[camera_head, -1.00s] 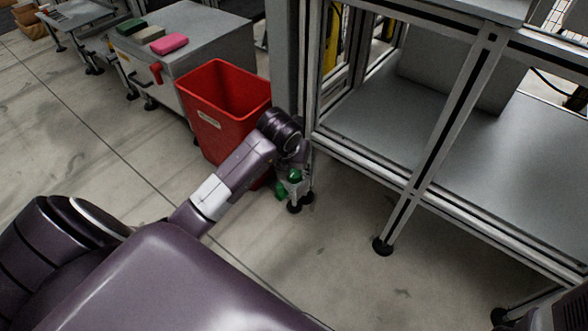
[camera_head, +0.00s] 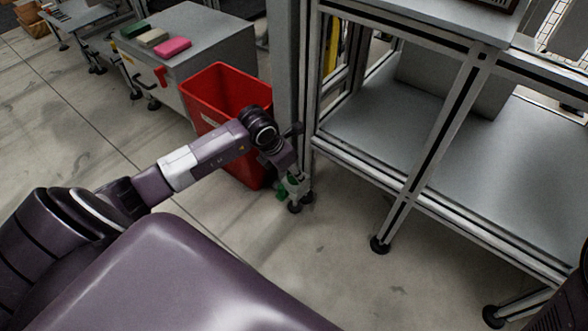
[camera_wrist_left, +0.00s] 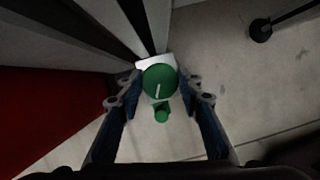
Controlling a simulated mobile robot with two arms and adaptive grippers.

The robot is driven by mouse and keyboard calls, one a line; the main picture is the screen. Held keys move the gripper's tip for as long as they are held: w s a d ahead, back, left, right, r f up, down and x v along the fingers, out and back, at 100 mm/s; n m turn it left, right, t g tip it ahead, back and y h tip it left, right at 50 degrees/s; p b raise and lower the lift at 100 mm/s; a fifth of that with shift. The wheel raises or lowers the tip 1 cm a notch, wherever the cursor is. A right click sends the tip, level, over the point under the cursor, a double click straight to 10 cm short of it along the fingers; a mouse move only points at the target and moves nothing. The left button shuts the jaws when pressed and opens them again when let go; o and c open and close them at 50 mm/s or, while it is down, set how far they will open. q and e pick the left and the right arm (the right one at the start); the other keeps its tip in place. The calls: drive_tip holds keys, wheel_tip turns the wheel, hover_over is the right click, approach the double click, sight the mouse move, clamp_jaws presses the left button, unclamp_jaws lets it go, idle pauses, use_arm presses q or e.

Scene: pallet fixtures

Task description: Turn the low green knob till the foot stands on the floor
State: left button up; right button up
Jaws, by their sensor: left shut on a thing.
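In the left wrist view a round green knob (camera_wrist_left: 160,80) with a white mark line sits between the fingertips of my left gripper (camera_wrist_left: 161,88). The gripper is shut on this knob. My right gripper is not in view.
A red bin (camera_head: 215,88) stands just left of and behind my left wrist. The grey rack (camera_head: 400,190) rises to the right, with another foot (camera_head: 380,244) on the floor. A grey cabinet (camera_head: 200,35) stands behind. The floor in front is clear.

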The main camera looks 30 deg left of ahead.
use_arm(q)
drive_tip(key=shift+m, duration=0.6)
drive_tip(key=o, duration=1.2)
drive_tip(key=shift+c, duration=0.2)
drive_tip(key=v, duration=1.2)
drive_tip(key=shift+a, duration=0.2)
drive_tip(key=shift+w, duration=0.1)
